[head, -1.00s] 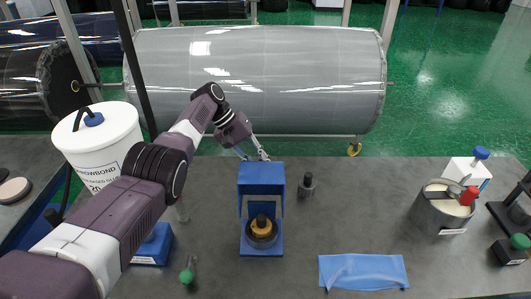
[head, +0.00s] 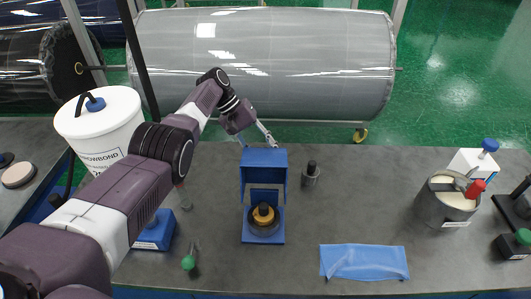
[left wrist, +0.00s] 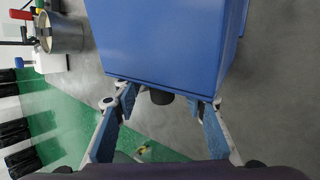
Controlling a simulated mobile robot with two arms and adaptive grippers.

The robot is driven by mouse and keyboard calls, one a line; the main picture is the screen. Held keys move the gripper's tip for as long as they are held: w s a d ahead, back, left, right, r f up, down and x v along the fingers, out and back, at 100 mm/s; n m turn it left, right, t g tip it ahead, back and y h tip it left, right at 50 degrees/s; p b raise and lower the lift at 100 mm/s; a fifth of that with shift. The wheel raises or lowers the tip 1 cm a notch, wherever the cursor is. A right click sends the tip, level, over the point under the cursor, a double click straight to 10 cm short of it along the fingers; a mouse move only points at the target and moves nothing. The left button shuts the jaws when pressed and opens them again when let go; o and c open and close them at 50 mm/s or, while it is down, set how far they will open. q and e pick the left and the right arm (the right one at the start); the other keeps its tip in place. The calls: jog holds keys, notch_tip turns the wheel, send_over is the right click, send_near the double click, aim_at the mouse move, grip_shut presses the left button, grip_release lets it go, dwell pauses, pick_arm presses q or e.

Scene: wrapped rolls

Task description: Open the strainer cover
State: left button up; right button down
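A blue stand (head: 264,165) with a box-like top and open front stands mid-table in the head view. In its lower part sits a dark round piece (head: 264,230) with a yellow ring and black knob. I cannot tell which part is the strainer cover. My left gripper (head: 268,137) is just behind the stand's top edge. In the left wrist view, the left gripper's fingers (left wrist: 162,108) are spread apart with nothing clearly held. The stand's large blue face (left wrist: 160,45) is close beyond the fingertips; contact is unclear. My right gripper is not in view.
A small dark-topped metal piece (head: 311,174) stands right of the stand. A blue cloth (head: 364,262) lies front right. A metal pot (head: 449,202) and white bottle (head: 474,163) stand farther right. A white bucket (head: 100,125) and green-knobbed tool (head: 189,262) are left. A large wrapped roll (head: 270,65) lies behind.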

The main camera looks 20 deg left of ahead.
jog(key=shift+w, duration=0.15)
pick_arm(q)
jog(key=shift+r, duration=0.15)
jog(key=v, duration=0.7)
jog(key=shift+a, duration=0.1)
jog(key=shift+r, duration=0.2)
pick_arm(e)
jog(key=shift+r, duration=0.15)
